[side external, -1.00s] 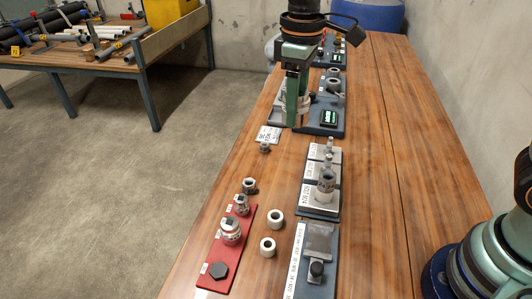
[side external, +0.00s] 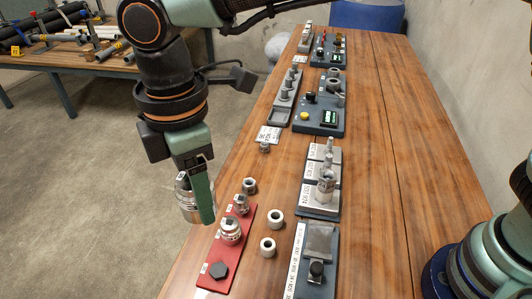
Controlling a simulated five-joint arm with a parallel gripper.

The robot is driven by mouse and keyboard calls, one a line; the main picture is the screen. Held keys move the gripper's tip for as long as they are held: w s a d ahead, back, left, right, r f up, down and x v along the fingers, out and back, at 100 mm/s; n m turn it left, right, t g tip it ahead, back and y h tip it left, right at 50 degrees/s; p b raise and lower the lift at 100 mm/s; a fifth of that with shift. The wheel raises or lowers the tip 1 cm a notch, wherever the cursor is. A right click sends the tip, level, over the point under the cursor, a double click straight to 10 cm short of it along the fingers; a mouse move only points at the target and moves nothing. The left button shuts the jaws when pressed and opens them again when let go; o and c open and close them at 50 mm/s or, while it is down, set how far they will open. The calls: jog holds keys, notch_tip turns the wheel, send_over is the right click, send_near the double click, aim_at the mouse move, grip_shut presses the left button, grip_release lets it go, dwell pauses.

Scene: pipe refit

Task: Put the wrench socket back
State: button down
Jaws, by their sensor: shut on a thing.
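My gripper (side external: 198,195) is shut on a silver wrench socket (side external: 184,203), held in the air just left of the red rack. A green finger covers the socket's right part. The red rack (side external: 205,282) lies at the table's left edge. It carries a small silver socket (side external: 241,204) near its far end, a larger silver socket (side external: 230,230) at its middle, and a bare dark hexagonal post (side external: 218,270) at its near end.
A grey peg tray (side external: 281,108) lies farther back.

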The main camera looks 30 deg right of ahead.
aim_at(218, 270)
notch_tip(218, 270, down, 20)
jog(key=shift+r, duration=0.25)
dwell(0.4)
jog(key=shift+f, duration=0.2)
jog(key=shift+c, duration=0.8)
grip_release()
